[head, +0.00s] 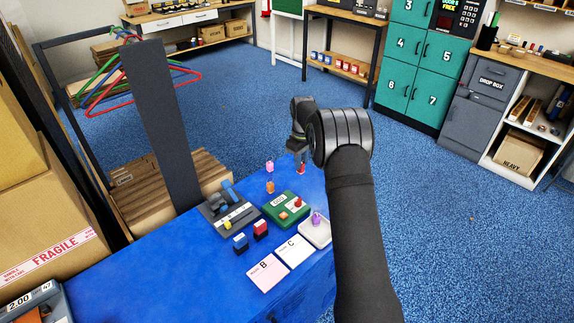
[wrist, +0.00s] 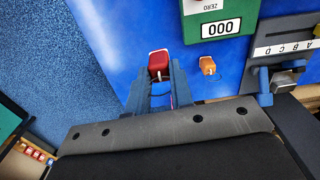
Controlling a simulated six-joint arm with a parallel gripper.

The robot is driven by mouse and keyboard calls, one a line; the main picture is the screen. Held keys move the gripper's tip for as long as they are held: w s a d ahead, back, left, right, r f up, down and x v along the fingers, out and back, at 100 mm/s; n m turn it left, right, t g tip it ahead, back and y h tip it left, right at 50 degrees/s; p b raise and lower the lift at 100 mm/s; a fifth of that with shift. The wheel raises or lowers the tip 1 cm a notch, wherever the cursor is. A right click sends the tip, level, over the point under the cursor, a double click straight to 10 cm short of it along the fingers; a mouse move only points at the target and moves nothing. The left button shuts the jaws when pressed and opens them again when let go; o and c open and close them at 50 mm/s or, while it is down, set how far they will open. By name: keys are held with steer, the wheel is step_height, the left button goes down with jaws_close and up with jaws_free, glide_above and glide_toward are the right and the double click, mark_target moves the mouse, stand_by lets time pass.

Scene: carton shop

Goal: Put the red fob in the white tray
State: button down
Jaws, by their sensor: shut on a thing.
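The red fob (head: 300,169) is at the far end of the blue table, under my gripper (head: 301,160). In the wrist view the red fob (wrist: 158,61) sits between the fingertips of my gripper (wrist: 159,80), which is shut on it. I cannot tell whether the fob is clear of the table top. The white tray (head: 325,242) is near the right edge of the table, beside my arm, which hides part of it. A purple fob (head: 317,219) is in the tray. The tray is out of the wrist view.
A pink fob (head: 269,166) and an orange fob (head: 270,187) stand left of my gripper. A green scale (head: 274,204) lies between them and the tray. A grey lever device (head: 214,207), red and blue stamps (head: 260,230) and cards (head: 267,273) lie further left and nearer.

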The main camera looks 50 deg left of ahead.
steer(key=s+d+r, duration=0.1)
steer(key=s+d, duration=0.3)
steer(key=d, duration=1.2)
steer(key=s+d+r, duration=0.1)
steer(key=s+d, duration=0.2)
steer(key=d, duration=1.3)
glide_toward(321, 240)
steer(key=shift+f+m, duration=0.3)
steer(key=shift+f, duration=1.55)
steer(key=shift+f, duration=0.1)
steer(key=c, duration=1.7)
jaws_free()
steer(key=o, duration=0.4)
